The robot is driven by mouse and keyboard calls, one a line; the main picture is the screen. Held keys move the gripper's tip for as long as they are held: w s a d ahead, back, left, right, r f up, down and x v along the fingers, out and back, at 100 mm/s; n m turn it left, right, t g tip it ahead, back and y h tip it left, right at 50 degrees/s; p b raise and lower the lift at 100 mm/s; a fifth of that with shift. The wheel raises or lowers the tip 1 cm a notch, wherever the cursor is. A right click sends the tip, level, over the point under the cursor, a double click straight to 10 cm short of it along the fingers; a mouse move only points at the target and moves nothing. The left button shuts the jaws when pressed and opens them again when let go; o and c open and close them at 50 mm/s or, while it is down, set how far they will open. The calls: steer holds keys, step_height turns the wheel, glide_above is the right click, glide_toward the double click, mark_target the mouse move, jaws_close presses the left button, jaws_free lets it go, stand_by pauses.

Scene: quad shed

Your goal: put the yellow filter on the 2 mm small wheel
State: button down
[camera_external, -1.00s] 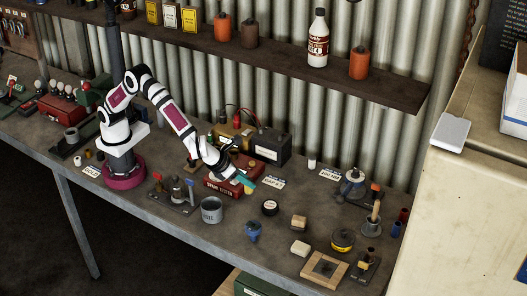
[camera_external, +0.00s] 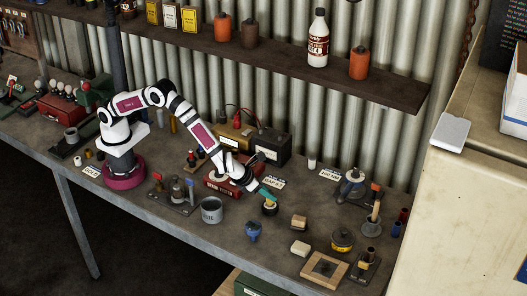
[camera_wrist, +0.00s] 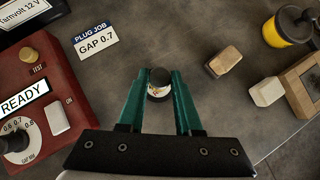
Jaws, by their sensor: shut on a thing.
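My gripper (camera_wrist: 159,78) shows green fingers in the wrist view, shut on a small round thing (camera_wrist: 159,76) with a dark end and white and yellow patches below it. I cannot tell from this view whether the patches belong to it or to a tin beneath. In the external view my gripper (camera_external: 267,197) is low over a small black round tin (camera_external: 270,210), with a yellowish patch at its tips. A yellow round can (camera_external: 342,240) with a dark top stands to the right; it also shows in the wrist view (camera_wrist: 284,30). I cannot read any 2 mm marking.
A red tester box (camera_wrist: 45,85) and a GAP 0.7 card (camera_wrist: 96,42) lie left of my gripper. Tan blocks (camera_wrist: 224,60) and a wooden frame (camera_wrist: 303,88) lie right. A blue object (camera_external: 253,230) and grey can (camera_external: 211,211) stand nearby. Bench is clear between.

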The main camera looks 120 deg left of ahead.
steer(key=shift+f, duration=0.1)
steer(key=c, duration=0.6)
jaws_free()
steer(key=v, duration=1.1)
steer(key=s+a+r+n+g, duration=0.1)
steer(key=s+r+n, duration=0.5)
steer(key=s, duration=0.4)
steer(key=s+d+n+g+h, duration=0.1)
steer(key=s+n, duration=0.5)
steer(key=s, duration=0.8)
steer(key=s+d+r+n+g+h, duration=0.1)
steer(key=s+n, duration=0.6)
steer(key=s, duration=0.8)
steer(key=d+g+h, duration=0.1)
steer(key=h, duration=0.1)
steer(key=shift+d+r+h, duration=0.3)
